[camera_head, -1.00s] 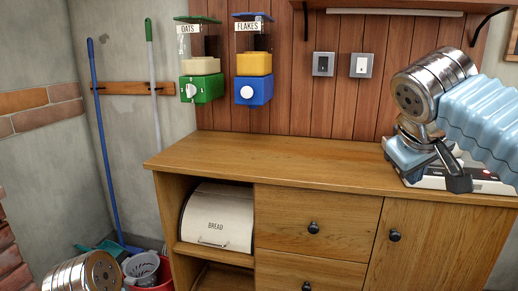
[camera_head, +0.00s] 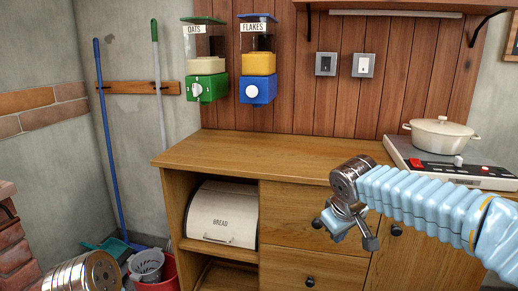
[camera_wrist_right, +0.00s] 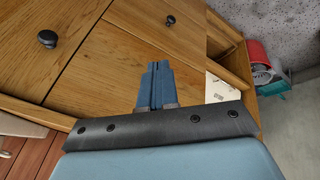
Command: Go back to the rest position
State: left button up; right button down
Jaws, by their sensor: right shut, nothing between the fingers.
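My right gripper (camera_head: 343,224) hangs in front of the wooden cabinet's drawers, below the counter's front edge, with my light blue ribbed arm coming in from the right. In the right wrist view its blue fingers (camera_wrist_right: 157,85) are together with nothing between them, and the cabinet's wooden fronts are beyond. Only a metal joint of my left arm shows at the bottom left of the head view; my left gripper is out of view.
The wooden counter (camera_head: 240,150) is bare at left and middle. A cream lidded pot (camera_head: 440,138) stands on the hob (camera_head: 405,150) at right. A bread bin (camera_head: 218,215) sits in the cabinet's open shelf. A red bucket (camera_head: 168,268) is on the floor at left.

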jog(key=s+a+f+m+g+y, duration=0.1)
jog(key=s+a+f+g+y, duration=0.2)
jog(key=f, duration=1.1)
jog(key=s+a+f+y, duration=0.1)
jog(key=s+a+f, duration=0.3)
jog(key=f, duration=1.1)
jog(key=s+a+f+m+g+y, duration=0.1)
jog(key=s+f+m, duration=0.5)
jog(key=s+f, duration=0.9)
jog(key=shift+s+f, duration=0.3)
jog(key=shift+s, duration=0.6)
